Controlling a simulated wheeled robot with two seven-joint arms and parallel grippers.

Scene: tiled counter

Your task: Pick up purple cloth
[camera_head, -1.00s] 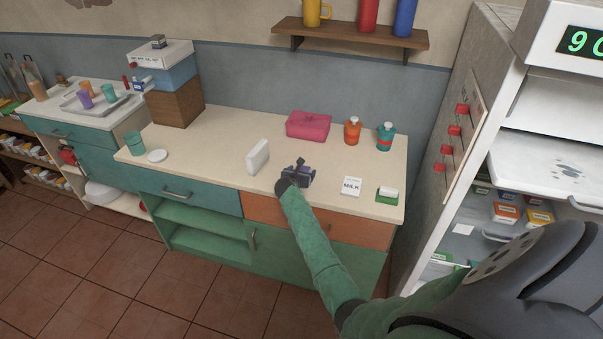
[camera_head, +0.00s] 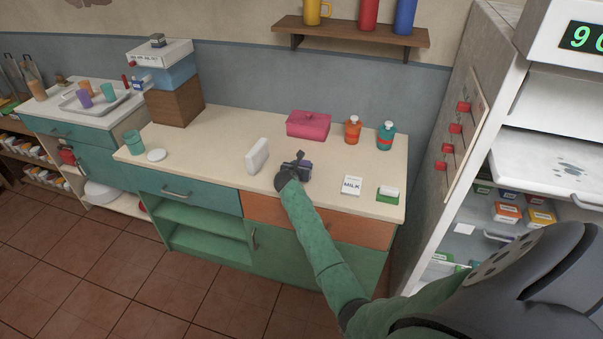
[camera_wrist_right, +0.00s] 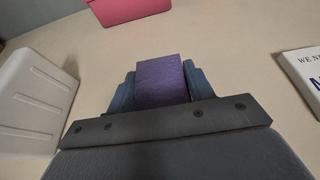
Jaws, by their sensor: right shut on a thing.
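The purple cloth (camera_wrist_right: 162,80) shows as a small folded block between the fingers of my right gripper (camera_wrist_right: 160,88) in the right wrist view. The gripper is shut on it, with one finger on each side. In the head view the right gripper (camera_head: 298,167) is at the counter, and the purple cloth (camera_head: 305,168) is mostly hidden by it. I cannot tell whether the cloth still touches the counter. My left gripper is not in view.
On the counter (camera_head: 220,140), a white upright block (camera_head: 257,156) stands left of the gripper. A pink box (camera_head: 308,125) is behind it. A milk carton (camera_head: 352,185) and a green-and-white sponge-like item (camera_head: 388,194) lie to the right. Two bottles stand at the back right.

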